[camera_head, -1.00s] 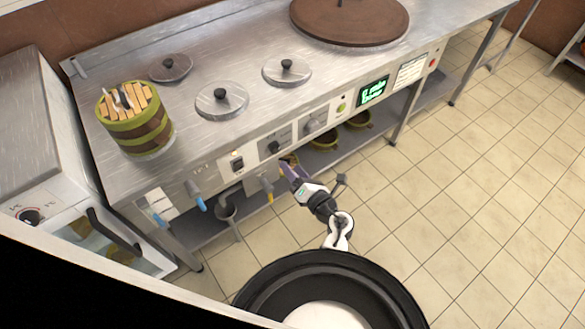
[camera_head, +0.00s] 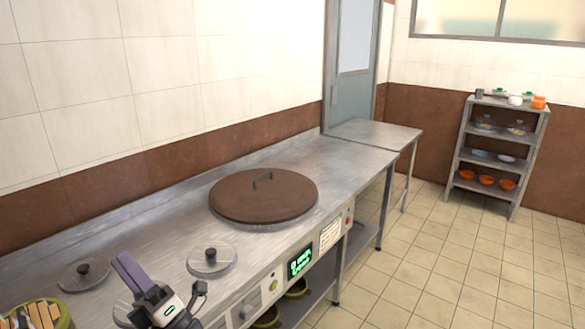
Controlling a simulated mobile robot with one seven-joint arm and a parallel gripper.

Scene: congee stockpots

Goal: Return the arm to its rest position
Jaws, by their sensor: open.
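My gripper (camera_head: 128,270) is at the lower left of the head view, in front of the steel stove counter (camera_head: 345,163). Its purple-grey fingers point up and to the left, and it holds nothing that I can see. It covers part of a steel lid (camera_head: 122,311) on the counter. The lower arm is cut off by the bottom edge of the picture.
A large brown lid (camera_head: 262,196) and small steel lids (camera_head: 211,261), (camera_head: 84,274) lie on the counter. A shelf rack (camera_head: 462,150) stands at the far right. The tiled floor (camera_head: 440,255) is clear.

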